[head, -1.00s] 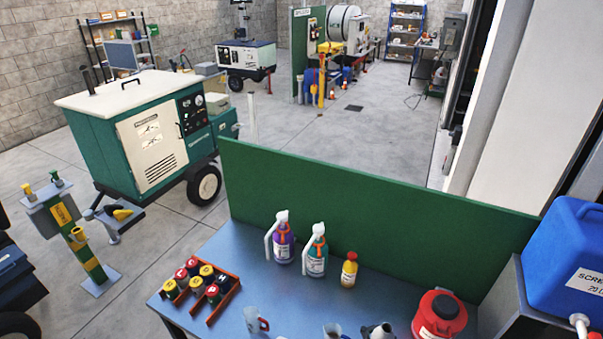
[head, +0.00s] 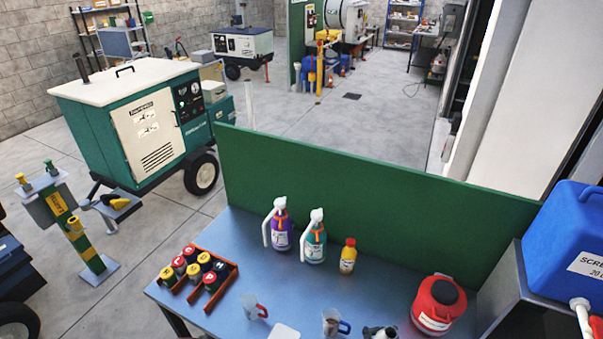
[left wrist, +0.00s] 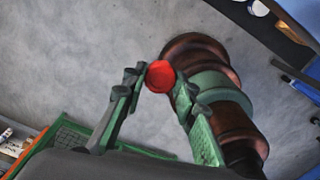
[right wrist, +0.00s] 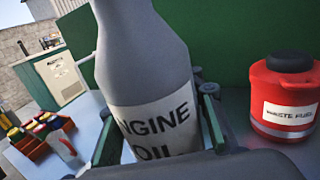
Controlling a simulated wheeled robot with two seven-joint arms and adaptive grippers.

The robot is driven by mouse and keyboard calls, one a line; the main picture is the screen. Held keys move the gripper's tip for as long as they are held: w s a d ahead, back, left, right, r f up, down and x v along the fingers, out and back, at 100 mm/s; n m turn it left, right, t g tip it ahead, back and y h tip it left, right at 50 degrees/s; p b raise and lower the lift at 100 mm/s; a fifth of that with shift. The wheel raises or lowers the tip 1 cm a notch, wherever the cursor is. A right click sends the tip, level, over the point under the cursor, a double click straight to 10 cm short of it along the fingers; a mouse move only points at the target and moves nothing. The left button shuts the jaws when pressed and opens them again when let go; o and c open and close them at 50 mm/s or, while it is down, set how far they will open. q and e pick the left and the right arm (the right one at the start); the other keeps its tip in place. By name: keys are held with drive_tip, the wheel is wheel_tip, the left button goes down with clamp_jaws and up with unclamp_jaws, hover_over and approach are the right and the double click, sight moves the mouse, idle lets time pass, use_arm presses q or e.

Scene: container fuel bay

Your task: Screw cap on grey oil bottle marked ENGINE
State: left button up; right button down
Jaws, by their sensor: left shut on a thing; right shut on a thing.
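The grey oil bottle (right wrist: 150,60), with a white label reading ENGINE OIL, fills the middle of the right wrist view. It leans slightly, and its top is cut off by the picture. My right gripper (right wrist: 156,100) is shut around its body. In the head view only a small part of my right gripper (head: 380,332) shows at the bottom edge. My left gripper (left wrist: 157,79) is shut on a round red cap (left wrist: 161,76), held between its fingertips. My left gripper is not clear in the head view. The bottle's mouth is hidden.
On the blue table stand a red waste fuel can (head: 438,305), two spray bottles (head: 281,232) (head: 315,240), a yellow bottle (head: 348,258), jugs (head: 252,307) and a rack of caps (head: 232,270). A green panel (head: 350,195) closes the back. A blue container (head: 565,235) is at right.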

wheel_tip(320, 180, down, 10)
drive_tip(key=b, duration=0.8)
drive_tip(key=shift+b, duration=0.3)
drive_tip(key=shift+w+a, duration=0.15)
drive_tip(key=w+a+n+g+y, duration=0.2)
drive_tip(key=w+a+n+y, duration=0.1)
drive_tip(key=a, duration=0.4)
drive_tip(key=w+a+r+n+g+y, duration=0.1)
drive_tip(key=w+a+n+g+y, duration=0.1)
drive_tip(key=a+n+y, duration=0.3)
drive_tip(key=w+a+y, duration=0.1)
drive_tip(key=a+y, duration=0.2)
drive_tip(key=shift+w+y, duration=0.3)
drive_tip(key=shift+w, duration=0.05)
